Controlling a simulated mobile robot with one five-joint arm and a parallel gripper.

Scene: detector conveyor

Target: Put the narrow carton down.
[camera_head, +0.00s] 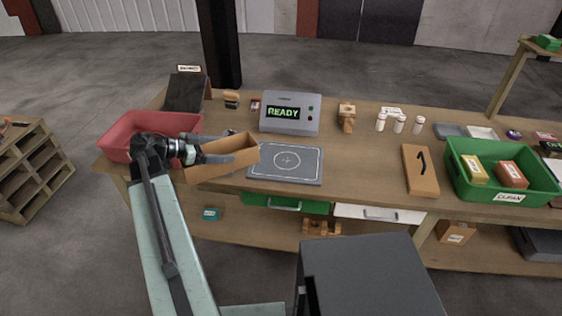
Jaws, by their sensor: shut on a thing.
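The narrow carton (222,171) is a long tan box that looks open and hollow on top. My gripper (228,157) is shut on it, its grey fingers reaching in from the left. The carton is tilted in the picture, its right end higher and near the left edge of the grey plate (263,174) with a white target mark. I cannot tell whether it touches the bench or hangs just above it.
A red bin (118,152) stands left, partly behind my arm. A grey box reading READY (290,128) stands behind the plate. A tan board with a black handle (421,182) and green CLEAN bin (543,198) are right. Bench (365,165) between plate and board is clear.

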